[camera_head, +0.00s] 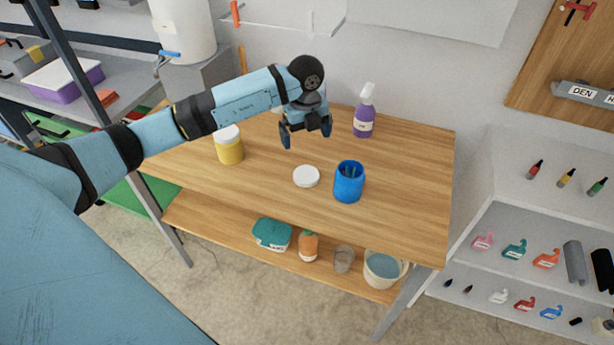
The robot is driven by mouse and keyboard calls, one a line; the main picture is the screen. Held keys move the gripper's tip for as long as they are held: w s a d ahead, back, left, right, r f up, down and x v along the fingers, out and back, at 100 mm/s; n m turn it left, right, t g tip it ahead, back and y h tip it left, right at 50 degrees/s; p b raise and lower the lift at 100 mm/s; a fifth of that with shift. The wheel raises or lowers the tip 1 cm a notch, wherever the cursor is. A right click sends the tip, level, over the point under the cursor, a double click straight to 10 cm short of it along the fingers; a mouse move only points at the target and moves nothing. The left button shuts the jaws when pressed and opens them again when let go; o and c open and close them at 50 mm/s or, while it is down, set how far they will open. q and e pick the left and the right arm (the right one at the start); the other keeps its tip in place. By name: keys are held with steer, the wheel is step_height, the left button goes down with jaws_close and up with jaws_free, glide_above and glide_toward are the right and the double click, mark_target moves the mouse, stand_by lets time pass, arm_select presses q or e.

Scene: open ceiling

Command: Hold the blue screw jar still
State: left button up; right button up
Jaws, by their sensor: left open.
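The blue screw jar (348,184) stands upright and open-topped on the wooden table, with dark items showing inside its mouth. A white round lid (306,176) lies flat on the table just left of it. My left gripper (307,138) is open and empty, its fingers pointing down. It is above the table, behind and to the left of the jar, and apart from it. My right gripper is not in view.
A yellow jar with a white lid (229,146) stands at the table's left. A purple spray bottle (364,112) stands at the back. The table's right side (415,190) is clear. A lower shelf (205,216) holds several containers.

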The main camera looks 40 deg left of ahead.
arm_select(q)
glide_above(306, 174)
step_height(306, 174, down, 9)
steer(key=shift+s+d+r+p, duration=0.1)
steer(key=shift+r+p, duration=0.05)
steer(key=shift+p, duration=0.2)
stand_by(0.3)
step_height(306, 174, down, 5)
steer(key=shift+f+p, duration=0.15)
steer(key=shift+p, duration=0.35)
steer(key=c, duration=0.9)
